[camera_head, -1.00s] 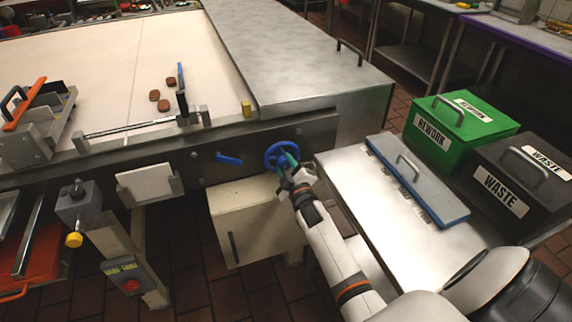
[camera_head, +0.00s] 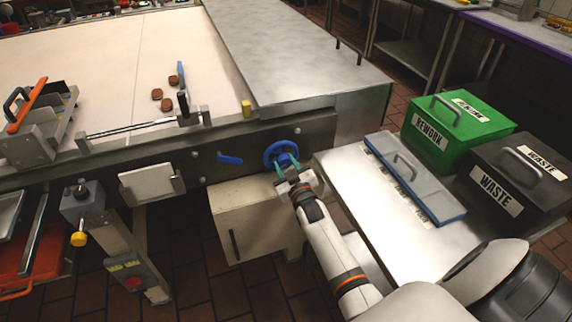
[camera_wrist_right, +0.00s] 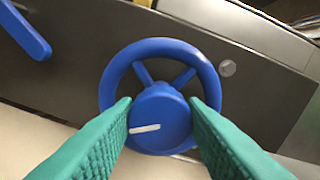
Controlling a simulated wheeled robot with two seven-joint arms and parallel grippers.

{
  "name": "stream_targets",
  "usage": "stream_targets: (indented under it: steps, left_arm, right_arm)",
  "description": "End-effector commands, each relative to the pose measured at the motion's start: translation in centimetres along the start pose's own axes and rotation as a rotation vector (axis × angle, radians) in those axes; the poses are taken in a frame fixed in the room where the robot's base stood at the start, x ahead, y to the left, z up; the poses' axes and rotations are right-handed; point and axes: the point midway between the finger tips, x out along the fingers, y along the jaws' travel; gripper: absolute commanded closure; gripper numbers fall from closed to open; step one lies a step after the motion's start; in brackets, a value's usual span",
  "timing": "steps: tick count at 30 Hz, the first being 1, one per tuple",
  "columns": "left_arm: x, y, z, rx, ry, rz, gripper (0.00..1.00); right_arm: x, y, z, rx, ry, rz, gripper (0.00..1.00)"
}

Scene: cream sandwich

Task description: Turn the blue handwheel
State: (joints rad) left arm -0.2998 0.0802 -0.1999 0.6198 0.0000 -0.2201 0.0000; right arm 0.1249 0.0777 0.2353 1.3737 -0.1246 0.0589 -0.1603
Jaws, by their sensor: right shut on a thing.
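The blue handwheel (camera_head: 270,150) is mounted on the dark front panel of the machine. In the right wrist view the handwheel (camera_wrist_right: 155,47) faces me, with spokes, a round hub and a white mark on the hub pointing roughly left. My right gripper (camera_head: 287,164) is at the handwheel, its teal fingers on either side of the hub. In the right wrist view my right gripper (camera_wrist_right: 160,108) is shut on the hub, and the fingers cover parts of the lower rim. My left gripper is not in view.
A blue lever (camera_head: 230,159) sits left of the wheel. A steel table (camera_head: 385,195) with a blue-edged lid (camera_head: 440,208) stands close to the right of my arm. A green rework bin (camera_head: 470,135) and black waste bin (camera_head: 520,175) stand beyond it.

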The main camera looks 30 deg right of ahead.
Motion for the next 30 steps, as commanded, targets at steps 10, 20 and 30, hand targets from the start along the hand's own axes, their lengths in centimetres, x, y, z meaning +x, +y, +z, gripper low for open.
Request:
stream_targets:
  steps: [10, 20, 30]
  left_arm:
    - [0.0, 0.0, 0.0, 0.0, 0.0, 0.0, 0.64]
    - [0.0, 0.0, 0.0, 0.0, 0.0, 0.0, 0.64]
    - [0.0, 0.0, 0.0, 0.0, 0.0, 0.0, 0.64]
  right_arm:
    - [-0.1, 0.1, -0.2, 0.005, 0.005, 0.002, 0.85]
    - [0.0, 0.1, -0.1, 0.004, 0.002, 0.001, 0.41]
    - [-2.2, 0.1, -0.2, 0.003, 0.003, 0.001, 0.41]
